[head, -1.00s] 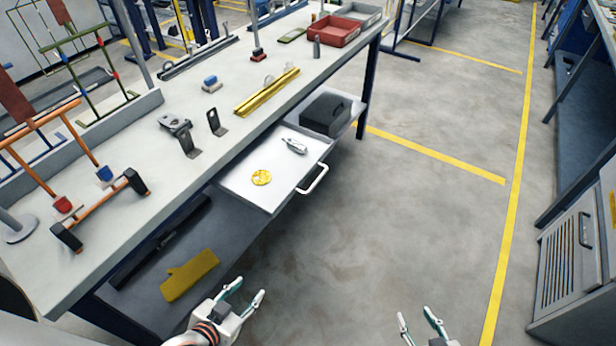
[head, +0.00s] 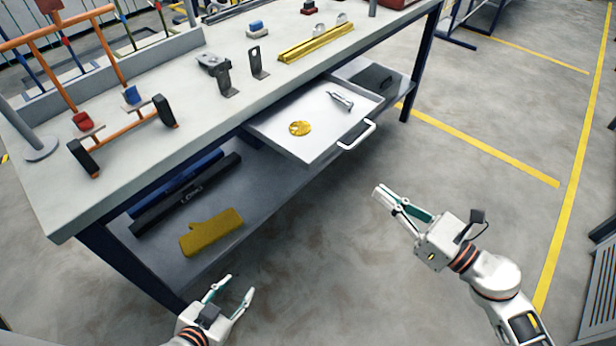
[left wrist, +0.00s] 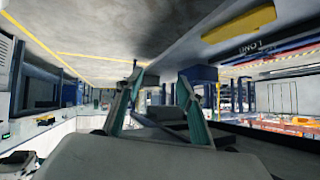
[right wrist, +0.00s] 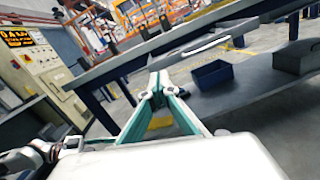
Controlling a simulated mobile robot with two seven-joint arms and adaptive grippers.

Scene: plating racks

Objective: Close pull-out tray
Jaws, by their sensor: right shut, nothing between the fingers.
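The white pull-out tray (head: 315,108) is out from under the workbench, with a yellow round piece (head: 300,128) and a grey metal tool (head: 341,100) on it. Its white bar handle (head: 357,135) is on the front edge and also shows in the right wrist view (right wrist: 205,46). My right gripper (head: 379,191) is shut and empty, in front of the handle and apart from it. Its fingertips meet in the right wrist view (right wrist: 159,88). My left gripper (head: 238,284) is open and empty, low in front of the bench's lower shelf.
The workbench (head: 185,107) holds brackets, yellow bars (head: 315,43) and an orange rack. A dark box (head: 372,78) is beyond the tray.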

